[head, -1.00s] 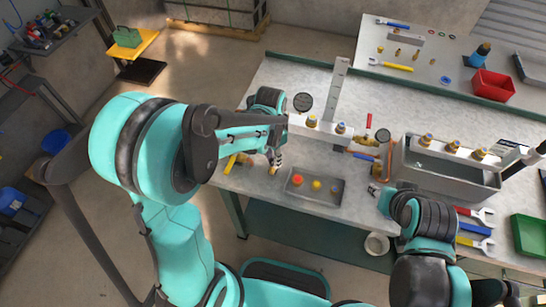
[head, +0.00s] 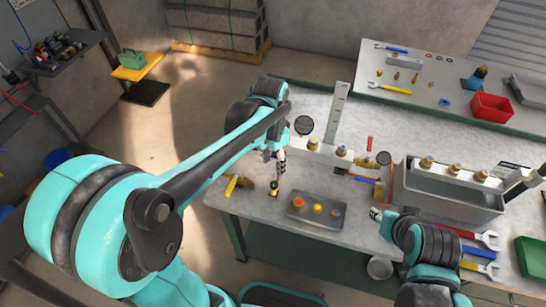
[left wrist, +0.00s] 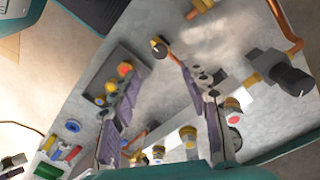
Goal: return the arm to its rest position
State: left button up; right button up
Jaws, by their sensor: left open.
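My left gripper (head: 280,161) is over the left part of the workbench (head: 240,206); its arm comes in from the left with a long, nearly straight forearm. In the left wrist view its two fingers (left wrist: 153,65) stand apart with nothing between them. A small brass part with a dark top (head: 273,188) stands on the bench just below the fingertips in the head view; it also shows beyond the tips in the left wrist view (left wrist: 158,47). My right gripper (head: 376,214) is low over the bench's front edge, too small to read.
A grey tray (head: 303,220) with coloured caps lies in front of the left gripper. A yellow-handled tool (head: 232,184) lies to its left. An upright slotted bracket (head: 337,112) and a grey tank (head: 453,199) stand to the right. Open floor lies left of the bench.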

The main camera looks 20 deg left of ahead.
pick_arm(q)
notch_tip(320, 180, up, 2)
jog(key=shift+r, duration=0.15)
dwell(0.5)
jog(key=s+a+n+t+b, duration=0.2)
jog(key=s+a+n+t, duration=0.2)
jog(key=s+n+t, duration=0.3)
jog(key=shift+s+f+t, duration=0.3)
jog(key=shift+s+f, duration=0.1)
jog(key=shift+s, duration=1.3)
dwell(2.0)
